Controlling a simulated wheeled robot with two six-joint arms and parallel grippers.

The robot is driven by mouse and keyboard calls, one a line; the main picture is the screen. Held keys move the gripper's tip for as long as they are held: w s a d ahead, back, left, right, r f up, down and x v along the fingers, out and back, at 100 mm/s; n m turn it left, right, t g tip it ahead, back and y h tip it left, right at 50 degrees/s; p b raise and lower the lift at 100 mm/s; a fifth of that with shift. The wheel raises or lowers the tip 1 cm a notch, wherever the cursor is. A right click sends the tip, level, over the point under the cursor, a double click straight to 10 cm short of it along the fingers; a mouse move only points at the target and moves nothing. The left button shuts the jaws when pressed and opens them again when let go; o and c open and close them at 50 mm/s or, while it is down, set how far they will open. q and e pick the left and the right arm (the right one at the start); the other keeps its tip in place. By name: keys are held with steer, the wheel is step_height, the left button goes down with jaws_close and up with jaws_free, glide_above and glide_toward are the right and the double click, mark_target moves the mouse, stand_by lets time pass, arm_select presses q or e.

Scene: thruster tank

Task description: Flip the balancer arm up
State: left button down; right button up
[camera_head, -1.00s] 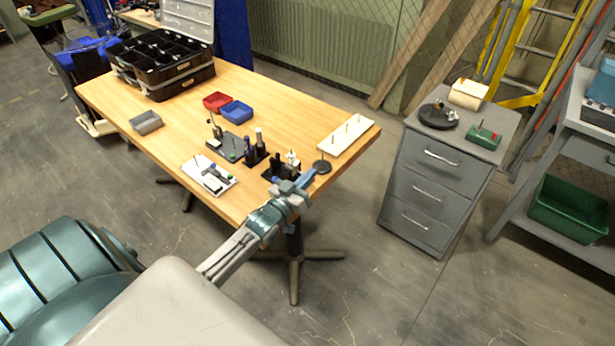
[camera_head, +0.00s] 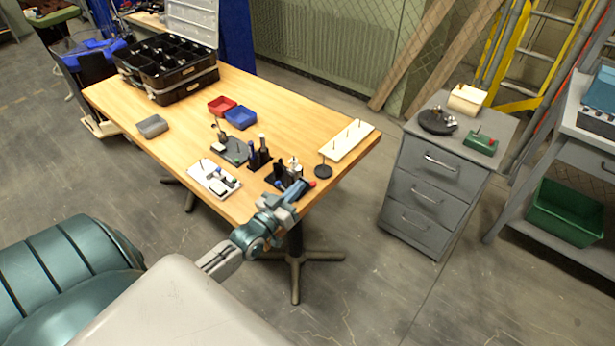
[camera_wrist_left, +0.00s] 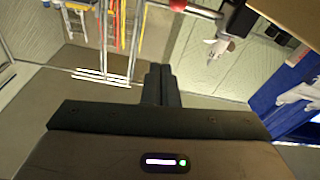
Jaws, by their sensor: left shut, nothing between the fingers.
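My left gripper (camera_head: 292,201) is at the table's front right edge. In the left wrist view its two dark fingers (camera_wrist_left: 161,85) are together with nothing between them. Just beyond it in the head view is a small blue bar with a red end (camera_head: 312,183), which may be the balancer arm; I cannot tell for sure. In the wrist view a pale rod with a red band (camera_wrist_left: 179,5) and a black block (camera_wrist_left: 238,18) show at the top, apart from the fingertips. Whether the gripper touches anything is hidden. My right gripper is not in view.
On the wooden table (camera_head: 300,120) are a black holder (camera_head: 260,160), a white tray (camera_head: 213,178), a white pegged board (camera_head: 347,140), a round black stand (camera_head: 323,171), red (camera_head: 221,106) and blue (camera_head: 239,117) bins, and a black case (camera_head: 165,70). A grey drawer cabinet (camera_head: 435,180) stands right.

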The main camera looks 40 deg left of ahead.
arm_select(q)
steer(key=shift+s+f, duration=0.1)
steer(key=shift+s, duration=1.25)
steer(key=shift+a, duration=0.1)
